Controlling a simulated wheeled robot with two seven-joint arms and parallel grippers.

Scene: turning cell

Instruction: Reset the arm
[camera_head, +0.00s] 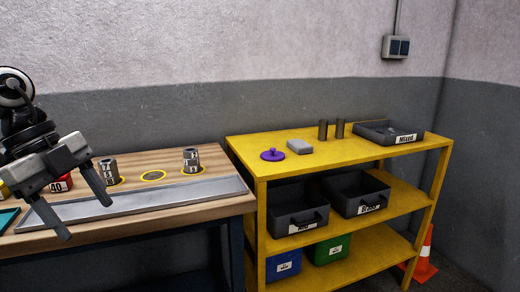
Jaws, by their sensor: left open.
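My left gripper (84,208) comes in from the left above the wooden bench. Its two dark fingers are spread apart and point down to the right, with nothing between them. The fingers hang in front of the long metal tray (150,204) at the bench's front. My right gripper is out of view.
Metal cylinders (191,160) and (109,170) stand on the wooden bench (150,161), by yellow rings (153,176). A yellow shelf (250,149) to the right bears a purple lidded piece (272,155), grey block (299,146), dark posts (323,130) and bins. An orange cone (424,262) stands right.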

